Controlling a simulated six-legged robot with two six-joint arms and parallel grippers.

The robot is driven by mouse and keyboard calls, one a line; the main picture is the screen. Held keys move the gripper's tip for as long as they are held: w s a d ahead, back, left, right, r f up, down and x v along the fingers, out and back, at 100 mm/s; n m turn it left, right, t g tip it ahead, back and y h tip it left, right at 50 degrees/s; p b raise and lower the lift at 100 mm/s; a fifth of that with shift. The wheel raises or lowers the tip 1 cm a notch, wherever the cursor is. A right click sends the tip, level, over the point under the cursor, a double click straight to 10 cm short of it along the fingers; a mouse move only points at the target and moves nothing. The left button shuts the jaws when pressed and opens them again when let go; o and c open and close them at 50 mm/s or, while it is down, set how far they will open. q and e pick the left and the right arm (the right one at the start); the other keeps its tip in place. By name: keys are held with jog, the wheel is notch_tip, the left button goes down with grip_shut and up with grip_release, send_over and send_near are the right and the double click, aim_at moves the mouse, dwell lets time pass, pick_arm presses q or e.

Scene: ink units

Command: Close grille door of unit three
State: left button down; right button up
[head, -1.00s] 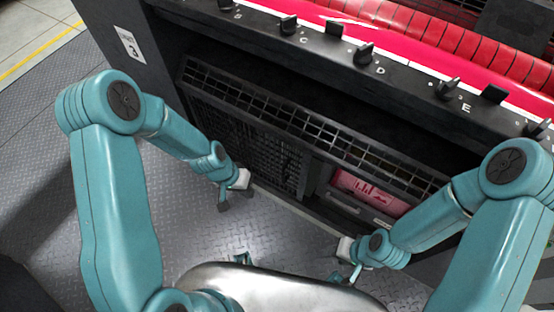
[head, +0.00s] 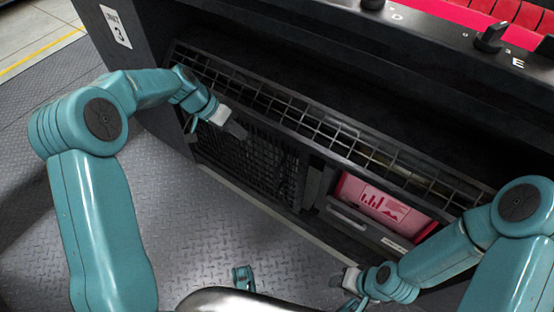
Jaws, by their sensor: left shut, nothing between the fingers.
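Unit three carries a white label with a 3 (head: 115,26) on its dark side post. Its grille door (head: 300,118) is a long black mesh panel slanting across the front, with a dark gap above and behind it; it appears to stand open. My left gripper (head: 237,131) is shut and empty, just below the door's left part and in front of the lower dark mesh; I cannot tell whether it touches the door. My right gripper (head: 338,281) is low, near the floor in front of the unit, away from the door; its fingers are too small to read.
Black knobs (head: 491,38) line the top ledge above the door. The metal plate floor (head: 240,225) in front is mostly clear.

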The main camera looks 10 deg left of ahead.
pick_arm(q)
jog(key=b, duration=0.3)
send_near(271, 155)
jog(key=s+x, duration=0.1)
jog(key=x, duration=0.2)
jog(key=d, duration=0.1)
jog(key=d+b, duration=0.1)
jog(key=d, duration=0.1)
jog(key=s+d, duration=0.1)
jog(key=shift+d+f, duration=0.25)
jog(key=shift+f, duration=0.15)
pick_arm(e)
jog(key=f, duration=0.1)
jog(key=w+d+f, duration=0.1)
jog(key=f, duration=0.2)
jog(key=shift+w+d+f, duration=0.15)
jog(key=shift+d+f, duration=0.05)
jog(key=shift+f, duration=0.05)
pick_arm(q)
jog(key=shift+d, duration=0.15)
